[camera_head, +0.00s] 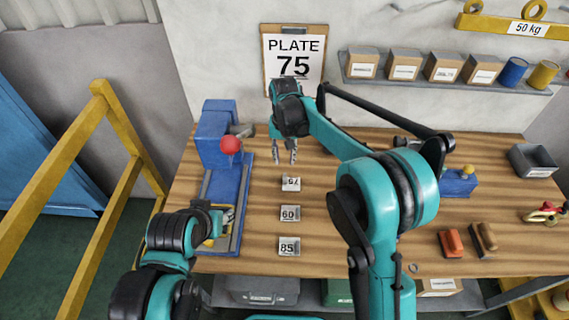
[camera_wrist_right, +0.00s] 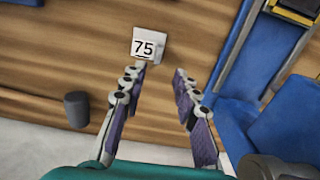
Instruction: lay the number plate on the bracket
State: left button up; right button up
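The plate marked 75 (camera_head: 291,182) lies on the wooden bench and reads upside down in the head view. In the right wrist view the 75 plate (camera_wrist_right: 146,46) lies just beyond the fingertips. My right gripper (camera_head: 284,156) is open and empty, above the bench behind that plate; its spread fingers (camera_wrist_right: 160,72) show in the wrist view. Plates 60 (camera_head: 290,213) and 85 (camera_head: 289,246) lie in line towards the front. My left gripper (camera_head: 228,217) is by a yellow part on the blue fixture (camera_head: 243,195); its fingers are unclear. I cannot tell which part is the bracket.
A clipboard reading PLATE 75 (camera_head: 293,57) hangs on the wall. The blue fixture carries a red ball (camera_head: 230,145). A grey bin (camera_head: 532,160), an orange block (camera_head: 451,243) and a brown block (camera_head: 483,239) are at the right. Bench around the plates is clear.

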jog(key=s+d+r+t, duration=0.3)
jog(key=s+d+r, duration=0.7)
jog(key=d, duration=0.1)
jog(key=s+d+f+t, duration=0.1)
jog(key=s+d+t, duration=0.1)
jog(key=s+d, duration=0.2)
jog(key=s+d+f+t, duration=0.2)
jog(key=s+d, duration=0.3)
jog(key=s, duration=0.6)
jog(key=shift+f, duration=0.15)
jog(key=shift+d, duration=0.1)
notch_tip(320, 180, down, 3)
jog(key=b, duration=0.2)
jog(key=shift+b, duration=0.3)
